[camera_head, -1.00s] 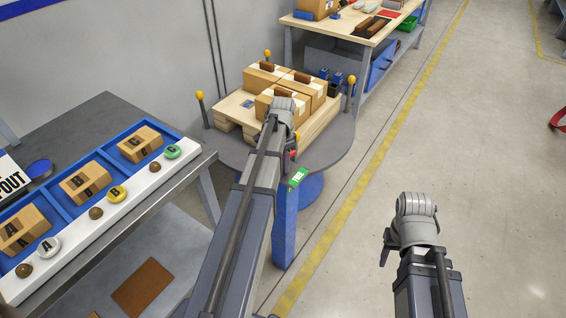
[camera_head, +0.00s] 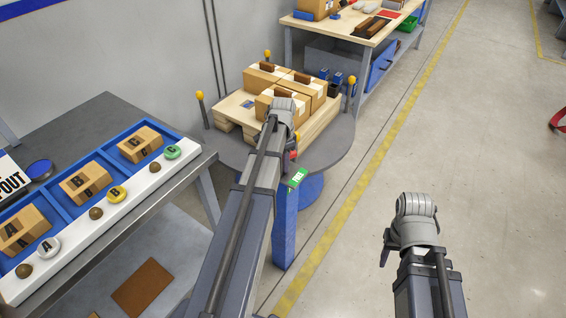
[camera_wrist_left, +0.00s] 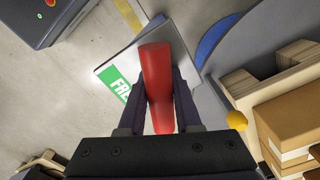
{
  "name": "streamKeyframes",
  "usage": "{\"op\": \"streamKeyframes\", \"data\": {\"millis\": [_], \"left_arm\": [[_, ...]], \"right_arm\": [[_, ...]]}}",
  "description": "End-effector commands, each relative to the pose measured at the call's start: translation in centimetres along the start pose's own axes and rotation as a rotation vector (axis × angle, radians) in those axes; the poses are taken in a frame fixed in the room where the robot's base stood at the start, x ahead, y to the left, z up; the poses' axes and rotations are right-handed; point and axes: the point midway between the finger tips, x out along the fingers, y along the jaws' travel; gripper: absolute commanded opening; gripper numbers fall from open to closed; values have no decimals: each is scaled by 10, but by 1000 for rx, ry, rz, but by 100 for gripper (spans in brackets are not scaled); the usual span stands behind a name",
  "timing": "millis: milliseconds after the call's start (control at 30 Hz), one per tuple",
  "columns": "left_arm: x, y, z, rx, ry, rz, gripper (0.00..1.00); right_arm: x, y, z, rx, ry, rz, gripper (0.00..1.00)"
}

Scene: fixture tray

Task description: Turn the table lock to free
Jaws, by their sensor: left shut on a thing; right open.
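The table lock's red handle (camera_wrist_left: 156,75) lies between the fingers of my left gripper (camera_wrist_left: 160,100) in the left wrist view. The gripper is shut on it. A green label (camera_wrist_left: 119,86) reading "FREE", partly covered, is on the pale plate (camera_wrist_left: 185,45) beside the handle. In the head view, a bit of the red handle (camera_head: 293,154) shows by my left gripper (camera_head: 288,140), above the green label (camera_head: 297,178) on a blue post (camera_head: 285,225). The fingers are mostly hidden there. My right gripper (camera_head: 386,252) is open and empty over the floor.
The grey round table (camera_head: 338,150) carries a wooden pallet (camera_head: 228,110) with cardboard boxes (camera_head: 265,78) and yellow-tipped posts (camera_head: 200,97). A bench with a blue tray (camera_head: 100,160) stands left. A workbench (camera_head: 350,25) stands behind.

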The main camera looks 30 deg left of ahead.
Motion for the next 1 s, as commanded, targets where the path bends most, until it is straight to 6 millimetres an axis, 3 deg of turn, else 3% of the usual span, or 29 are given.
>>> {"op": "streamKeyframes", "data": {"millis": [867,900,1000], "left_arm": [[0,0,0,0,0,0,0],[0,0,0,0,0,0,37],[0,0,0,0,0,0,48]], "right_arm": [[0,0,0,0,0,0,50],[0,0,0,0,0,0,50],[0,0,0,0,0,0,50]]}}
